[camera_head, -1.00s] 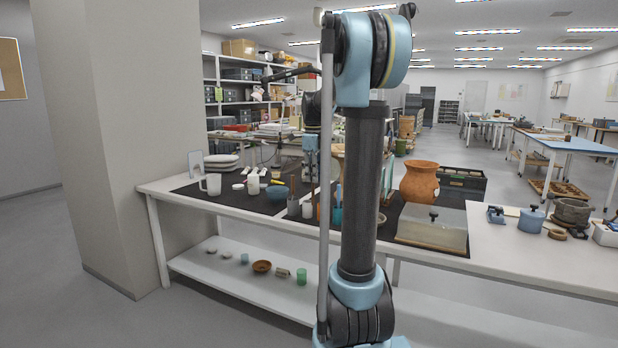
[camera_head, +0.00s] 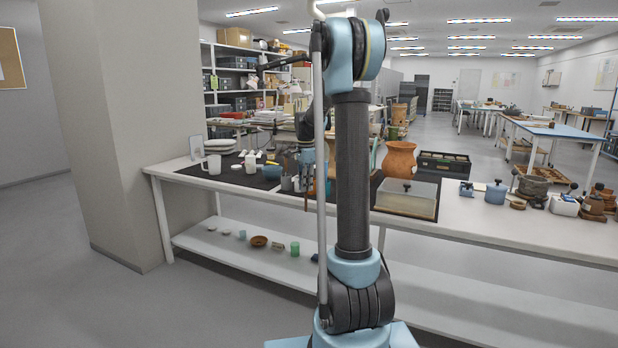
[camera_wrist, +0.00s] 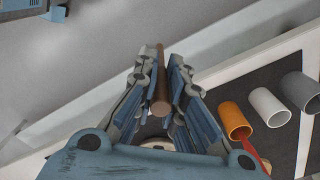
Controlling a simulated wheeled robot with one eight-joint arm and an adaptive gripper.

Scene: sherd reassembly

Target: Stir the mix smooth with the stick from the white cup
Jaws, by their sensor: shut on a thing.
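My gripper (camera_wrist: 160,66) is shut on a brown stick (camera_wrist: 160,98) in the wrist view; the stick lies lengthwise between the fingers. A white cup (camera_wrist: 269,107) shows at the right of the wrist view, apart from the gripper, between an orange cup and a grey cup. In the head view a blue bowl (camera_head: 271,171) stands on the dark mat, left of my arm; its contents cannot be made out. My arm hides part of the table, and the gripper is small and partly hidden there.
The orange cup (camera_wrist: 235,120) holds something red, and the grey cup (camera_wrist: 300,92) stands beside the white one. A terracotta pot (camera_head: 399,158) and a clear-sided box (camera_head: 408,198) stand right of my arm.

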